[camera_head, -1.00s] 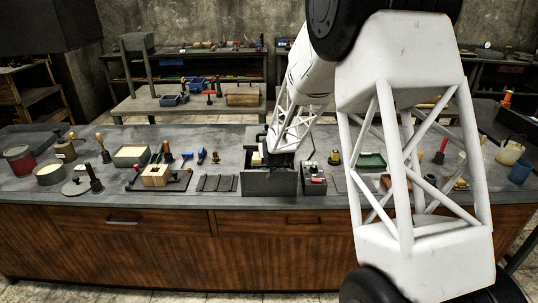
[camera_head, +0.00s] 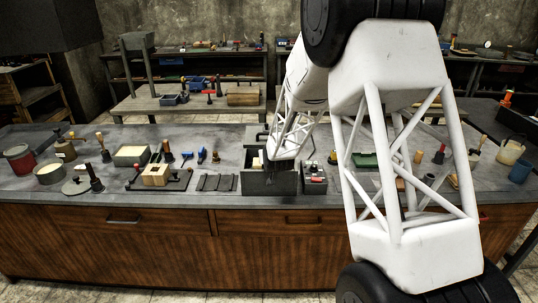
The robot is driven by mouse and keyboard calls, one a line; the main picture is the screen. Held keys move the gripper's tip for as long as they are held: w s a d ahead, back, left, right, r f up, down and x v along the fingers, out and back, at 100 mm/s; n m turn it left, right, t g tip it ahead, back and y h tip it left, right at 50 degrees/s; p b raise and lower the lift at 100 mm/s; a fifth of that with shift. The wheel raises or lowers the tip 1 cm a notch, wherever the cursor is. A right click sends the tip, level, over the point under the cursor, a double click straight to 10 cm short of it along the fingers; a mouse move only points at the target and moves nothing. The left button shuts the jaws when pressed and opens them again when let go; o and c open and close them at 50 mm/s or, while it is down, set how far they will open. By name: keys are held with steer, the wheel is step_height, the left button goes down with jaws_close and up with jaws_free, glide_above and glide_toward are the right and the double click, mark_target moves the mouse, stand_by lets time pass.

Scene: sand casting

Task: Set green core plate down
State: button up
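The wrist end of my arm comes down over an open grey box (camera_head: 270,184) at the middle of the bench. My gripper (camera_head: 270,168) is a small dark shape at the box's opening, mostly hidden by the box's front wall and the arm. Its fingers cannot be made out, nor whether it holds anything. A small pale item (camera_head: 256,163) shows in the box's left part. A green, shallow, tray-like thing (camera_head: 364,160) lies to the right, partly behind my arm. I cannot tell whether it is the green core plate; no other green plate shows clearly.
A grey block with a red part (camera_head: 314,181) stands just right of the box. Flat dark strips (camera_head: 217,183) lie to its left. My arm covers much of the bench's right side.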

steer(key=shift+f, duration=0.15)
steer(key=o, duration=1)
steer(key=shift+r, duration=0.55)
steer(key=shift+s+r, duration=0.15)
steer(key=shift+v, duration=5.8)
